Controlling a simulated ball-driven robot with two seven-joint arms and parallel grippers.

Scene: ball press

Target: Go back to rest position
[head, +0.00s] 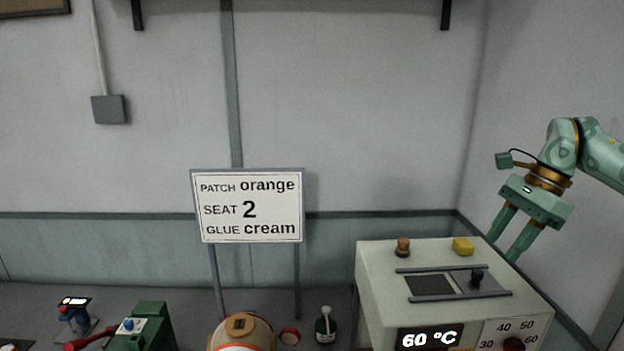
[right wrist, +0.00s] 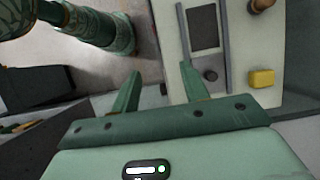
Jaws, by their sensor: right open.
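My right gripper (head: 508,234) is raised at the right of the head view, beside and above the right edge of the cream press box (head: 375,275). Its two green fingers are apart with nothing between them. In the right wrist view the open fingers (right wrist: 160,85) show with the press's top (right wrist: 235,80) beyond them. My left gripper is in neither view.
The press carries a brown knob (head: 402,247), a yellow block (head: 463,246) and a display (head: 430,339) reading 60 °C. A sign (head: 247,207) stands behind an orange-and-cream ball (head: 241,333). A dark bottle (head: 325,325) and a green device (head: 143,328) are nearby.

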